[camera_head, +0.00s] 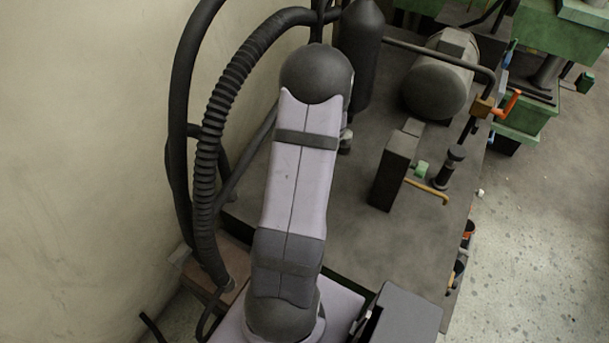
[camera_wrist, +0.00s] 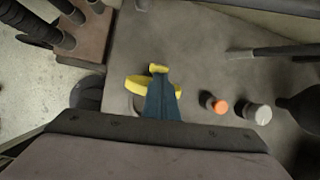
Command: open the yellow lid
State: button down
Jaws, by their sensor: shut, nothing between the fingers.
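My gripper (camera_wrist: 163,92) shows in the wrist view as dark blue-teal fingers pointing away from the camera, shut and empty. The yellow lid (camera_wrist: 136,84) shows just left of the fingers. The fingers hide part of it, and a small yellow knob-like piece (camera_wrist: 158,68) shows just beyond the fingertips. Whether the fingers touch the yellow parts cannot be told. A grey rounded shape lies under the lid's near side, mostly hidden. In the head view my arm hides the gripper, and I cannot make out the lid.
An orange-topped cylinder (camera_wrist: 220,106) and a pale-capped cylinder (camera_wrist: 263,115) stand right of the gripper. A dark block (camera_head: 396,168) and a large grey cylinder (camera_head: 437,82) stand on the dark work surface (camera_head: 385,245). Thick black hoses (camera_head: 212,130) rise left of my arm.

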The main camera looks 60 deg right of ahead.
jog(key=shift+w, duration=1.25)
jog(key=shift+d, duration=0.1)
jog(key=shift+v, duration=3.65)
